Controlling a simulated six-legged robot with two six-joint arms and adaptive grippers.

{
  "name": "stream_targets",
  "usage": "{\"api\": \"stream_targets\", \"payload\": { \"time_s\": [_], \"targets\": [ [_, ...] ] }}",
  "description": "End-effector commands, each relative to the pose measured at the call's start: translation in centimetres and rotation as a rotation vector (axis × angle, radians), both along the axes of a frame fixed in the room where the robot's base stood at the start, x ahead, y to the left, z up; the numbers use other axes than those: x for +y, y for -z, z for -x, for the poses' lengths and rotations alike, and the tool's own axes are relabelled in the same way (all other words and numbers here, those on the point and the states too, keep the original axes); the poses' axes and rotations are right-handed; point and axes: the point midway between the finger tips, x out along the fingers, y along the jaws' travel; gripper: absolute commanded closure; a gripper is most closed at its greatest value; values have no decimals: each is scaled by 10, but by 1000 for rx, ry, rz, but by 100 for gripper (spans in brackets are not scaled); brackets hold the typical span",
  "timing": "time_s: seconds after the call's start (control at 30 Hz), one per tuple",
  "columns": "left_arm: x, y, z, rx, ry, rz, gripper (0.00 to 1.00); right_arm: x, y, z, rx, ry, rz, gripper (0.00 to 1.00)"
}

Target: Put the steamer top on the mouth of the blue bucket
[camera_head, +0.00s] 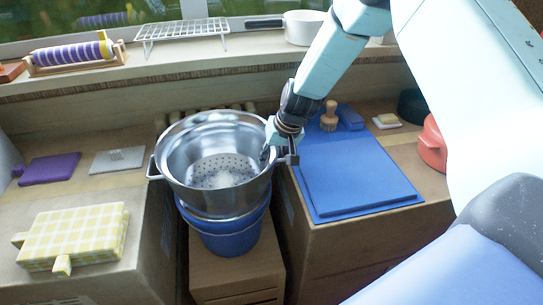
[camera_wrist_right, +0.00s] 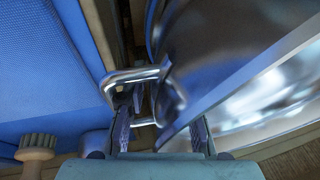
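The steamer top (camera_head: 180,165), a shiny metal bowl with a perforated bottom and side handles, sits at the mouth of the blue bucket (camera_head: 230,242). Its lower part hides the bucket's mouth, so full seating cannot be judged. The bucket stands upright on a cardboard box between two larger boxes. My right gripper (camera_head: 279,156) is at the steamer's right handle. In the right wrist view, the fingers of the gripper (camera_wrist_right: 160,132) straddle the rim by the handle (camera_wrist_right: 134,76), with a visible gap between them. My left gripper is out of view.
A red pot (camera_head: 433,145) is farther right. A wire rack (camera_head: 182,30) stands on the sill behind.

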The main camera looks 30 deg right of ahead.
Motion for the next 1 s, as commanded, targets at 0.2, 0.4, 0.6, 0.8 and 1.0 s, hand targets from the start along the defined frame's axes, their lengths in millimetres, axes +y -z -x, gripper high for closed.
{"api": "stream_targets", "payload": {
  "time_s": [0.2, 0.4, 0.6, 0.8, 1.0],
  "targets": [
    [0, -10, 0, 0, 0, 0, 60, -2, -14, 2, -1, 2, -1, 67],
    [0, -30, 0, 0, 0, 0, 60, -6, -48, 14, 0, 1, -1, 67],
    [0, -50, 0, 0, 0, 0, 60, -11, -79, 24, -1, 0, -1, 67],
    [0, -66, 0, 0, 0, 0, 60, -14, -103, 33, 0, 1, -1, 67],
    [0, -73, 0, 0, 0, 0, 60, -17, -115, 38, 0, 1, -1, 67]
  ]
}}
